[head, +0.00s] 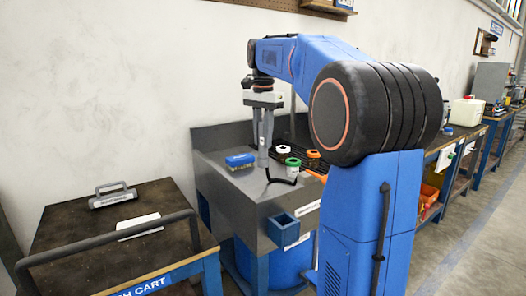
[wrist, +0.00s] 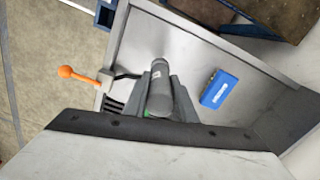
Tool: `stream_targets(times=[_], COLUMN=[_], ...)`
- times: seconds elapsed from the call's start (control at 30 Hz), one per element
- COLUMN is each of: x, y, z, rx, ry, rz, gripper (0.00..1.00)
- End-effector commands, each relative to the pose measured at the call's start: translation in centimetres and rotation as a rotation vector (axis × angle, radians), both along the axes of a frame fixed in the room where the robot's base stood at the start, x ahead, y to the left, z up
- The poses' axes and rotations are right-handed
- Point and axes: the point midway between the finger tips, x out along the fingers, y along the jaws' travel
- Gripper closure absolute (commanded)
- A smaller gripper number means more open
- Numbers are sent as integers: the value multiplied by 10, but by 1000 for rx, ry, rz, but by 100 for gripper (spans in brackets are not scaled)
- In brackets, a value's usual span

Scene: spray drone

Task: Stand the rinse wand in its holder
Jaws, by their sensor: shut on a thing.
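My gripper (head: 264,150) points down over the grey sink bench in the head view. Its jaws are shut on the rinse wand, a grey cylinder (wrist: 160,92) between the fingers in the wrist view. In the head view the fingers largely hide the wand. A thin black bent piece (head: 281,179) shows just below and right of the fingertips; I cannot tell whether it belongs to the wand. A blue square open-topped socket (head: 282,229), apparently the holder, is fixed to the bench's front. It also shows at the top of the wrist view (wrist: 106,14), apart from the wand.
A blue box (head: 240,160) lies on the bench (head: 216,169), left of my gripper. A white ring-shaped item (head: 283,150) and a green-topped container (head: 292,163) are to the right. An orange-knobbed lever (wrist: 66,72) sticks out by the edge. A cart (head: 75,240) stands left.

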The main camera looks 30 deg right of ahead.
Motion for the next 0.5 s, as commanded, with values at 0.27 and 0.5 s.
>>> stream_targets(times=[0.27,0.5], x=[0,0], y=[0,0], z=[32,54], rx=[0,0], ry=[-2,-2], rz=[0,0], gripper=[100,100])
